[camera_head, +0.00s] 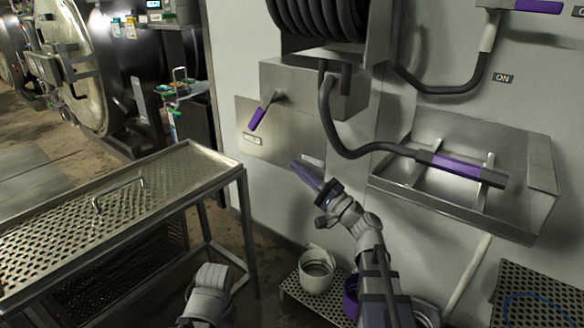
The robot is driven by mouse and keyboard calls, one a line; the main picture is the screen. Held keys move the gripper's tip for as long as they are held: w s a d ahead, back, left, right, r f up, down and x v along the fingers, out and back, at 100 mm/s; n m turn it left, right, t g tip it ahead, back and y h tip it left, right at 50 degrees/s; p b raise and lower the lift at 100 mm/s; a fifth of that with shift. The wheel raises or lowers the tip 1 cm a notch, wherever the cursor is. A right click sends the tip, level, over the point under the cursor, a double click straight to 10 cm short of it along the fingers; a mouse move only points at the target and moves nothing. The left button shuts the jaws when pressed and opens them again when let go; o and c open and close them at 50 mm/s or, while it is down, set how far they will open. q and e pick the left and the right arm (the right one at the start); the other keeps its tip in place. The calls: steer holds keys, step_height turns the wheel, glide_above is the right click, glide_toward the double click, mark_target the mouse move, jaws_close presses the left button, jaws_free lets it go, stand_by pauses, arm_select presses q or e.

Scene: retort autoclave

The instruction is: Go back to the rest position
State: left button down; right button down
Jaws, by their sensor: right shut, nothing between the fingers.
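My right arm comes up from the bottom of the view, and its gripper (326,193) is shut and empty in front of the wall panel. Its tip is at the lower end of a purple lever handle (305,174); I cannot tell whether they touch. A second purple-handled lever (262,112) sits to the left on the steel wall box (300,85). Part of my left arm shows at the bottom, left of centre, but its gripper is not visible.
A perforated steel table (170,180) stands at the left. A steel wall tray (535,205) at the right holds a purple-gripped hose nozzle (455,165). A white bucket (316,272) stands low beside my right arm. A black hose (327,115) hangs from the reel. Round autoclave doors are behind left.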

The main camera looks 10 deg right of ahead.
steer(key=shift+s, duration=0.1)
steer(key=s+a+f+n+g, duration=0.2)
steer(key=a+f+n+g, duration=0.25)
steer(key=a, duration=0.35)
steer(key=s+a+f+n+g, duration=0.3)
steer(key=a+f+g, duration=0.2)
steer(key=a+f, duration=0.15)
steer(key=s+a+f+n+g+h, duration=0.4)
steer(key=s+a+f+g, duration=0.3)
steer(key=f, duration=0.4)
steer(key=s+d+f+n+g+h, duration=0.2)
steer(key=s+d+f+n+h, duration=0.1)
steer(key=s+d+f+h, duration=0.55)
step_height(320, 180, up, 33)
steer(key=s+a+h+p, duration=0.1)
steer(key=s+h+p, duration=0.1)
steer(key=p, duration=3)
steer(key=shift+f+h+p, duration=0.2)
steer(key=shift+h+p, duration=0.15)
steer(key=shift+s+t, duration=0.1)
steer(key=shift+t, duration=0.15)
